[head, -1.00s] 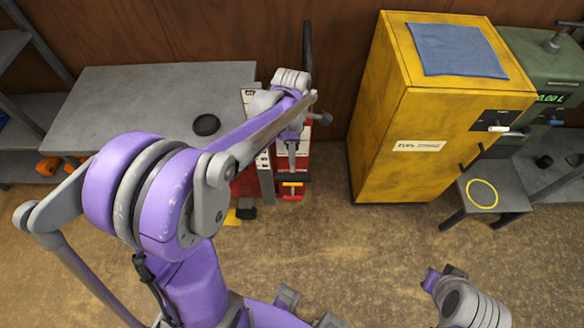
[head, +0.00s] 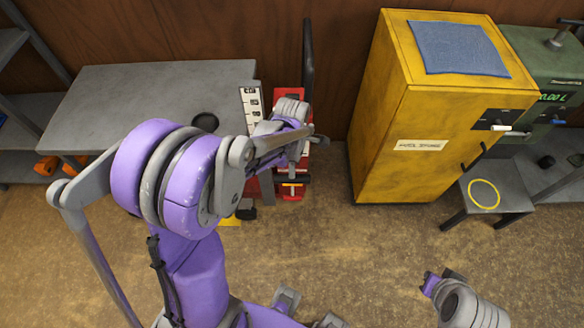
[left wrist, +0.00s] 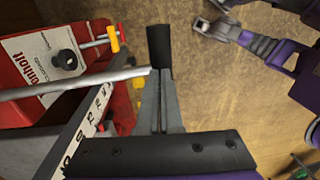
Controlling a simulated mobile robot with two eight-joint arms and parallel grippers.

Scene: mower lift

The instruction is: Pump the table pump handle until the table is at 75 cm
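The grey lift table (head: 150,95) stands at the left with a black disc on its top. The red pump unit (head: 292,97) is at its right end, with a white height scale (head: 250,105) whose reading I cannot make out. My left gripper (head: 291,176) is low in front of the unit. In the left wrist view, its fingers (left wrist: 161,80) are close together at the black grip of the pump handle (left wrist: 159,45), whose grey rod runs left to the red unit. They appear shut on it.
A yellow fuel cabinet (head: 405,135) with a blue cloth on top stands right of the unit. A low grey stand (head: 485,196) with a yellow ring is beside it. A dark upright bar (head: 308,55) rises behind the unit. The floor in front is open.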

